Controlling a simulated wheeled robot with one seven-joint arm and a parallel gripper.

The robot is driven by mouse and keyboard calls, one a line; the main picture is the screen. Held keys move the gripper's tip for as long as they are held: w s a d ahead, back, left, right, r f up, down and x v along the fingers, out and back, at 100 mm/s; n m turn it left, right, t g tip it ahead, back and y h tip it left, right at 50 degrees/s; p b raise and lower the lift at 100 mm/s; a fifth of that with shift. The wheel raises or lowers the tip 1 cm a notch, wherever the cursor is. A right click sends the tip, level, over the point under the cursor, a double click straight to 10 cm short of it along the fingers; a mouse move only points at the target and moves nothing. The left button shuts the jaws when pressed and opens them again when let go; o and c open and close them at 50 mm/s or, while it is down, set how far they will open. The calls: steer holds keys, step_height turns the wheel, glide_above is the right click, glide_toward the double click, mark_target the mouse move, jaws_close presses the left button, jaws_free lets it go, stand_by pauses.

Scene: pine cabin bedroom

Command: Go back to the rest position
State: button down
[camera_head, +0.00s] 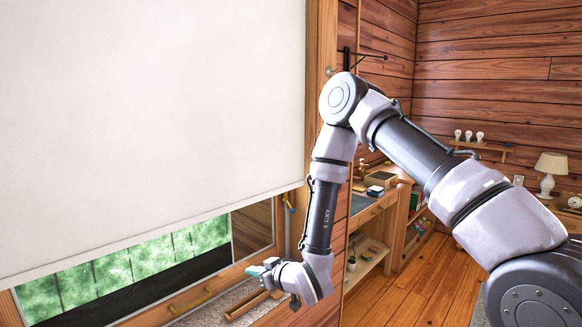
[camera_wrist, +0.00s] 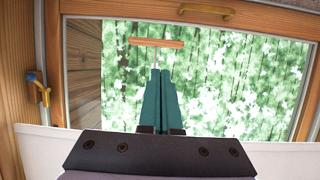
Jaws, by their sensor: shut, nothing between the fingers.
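My gripper (camera_head: 258,270) is shut and empty at the lower right of the window, just above the sill in the head view. In the wrist view its two teal fingers (camera_wrist: 160,74) lie together, pointing toward the window pane. A wooden pull bar (camera_wrist: 157,43) on a thin light stem shows just beyond the fingertips, apart from them; the fingers hide the rest of the stem. The white roller blind (camera_head: 150,120) is drawn down over most of the window, and its edge (camera_wrist: 36,148) crosses the bottom of the wrist view.
The wooden window frame (camera_head: 322,60) stands close beside my arm. A small wooden tray (camera_head: 246,305) lies on the sill below my gripper. A desk (camera_head: 372,212) and shelves stand behind to the right, with a lamp (camera_head: 551,166) farther right. Some wooden floor (camera_head: 425,285) is clear.

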steer(key=w+d+r+m+h, duration=0.2)
steer(key=w+d+r, duration=0.3)
steer(key=d+r, duration=0.3)
steer(key=w+d+r+m+h, duration=0.25)
steer(key=w+d+r, duration=0.35)
steer(key=r, duration=0.5)
steer(key=s+d+r+m+h, duration=0.1)
steer(key=s+d+r+m, duration=0.1)
steer(key=d+r, duration=0.45)
steer(key=s+d+r+m+h, duration=0.1)
steer(key=s+d+r+h, duration=0.15)
steer(key=d+r, duration=0.35)
steer(key=s+d+r+m+g, duration=0.1)
steer(key=s+d+r+m, duration=0.2)
steer(key=s+d, duration=0.3)
steer(key=s+d+r+m+g, duration=0.1)
steer(key=s+d+r+m, duration=0.2)
steer(key=s, duration=1.2)
steer(key=d+r, duration=0.2)
steer(key=d, duration=0.1)
steer(key=shift+s+d+r, duration=0.35)
steer(key=shift+d, duration=0.05)
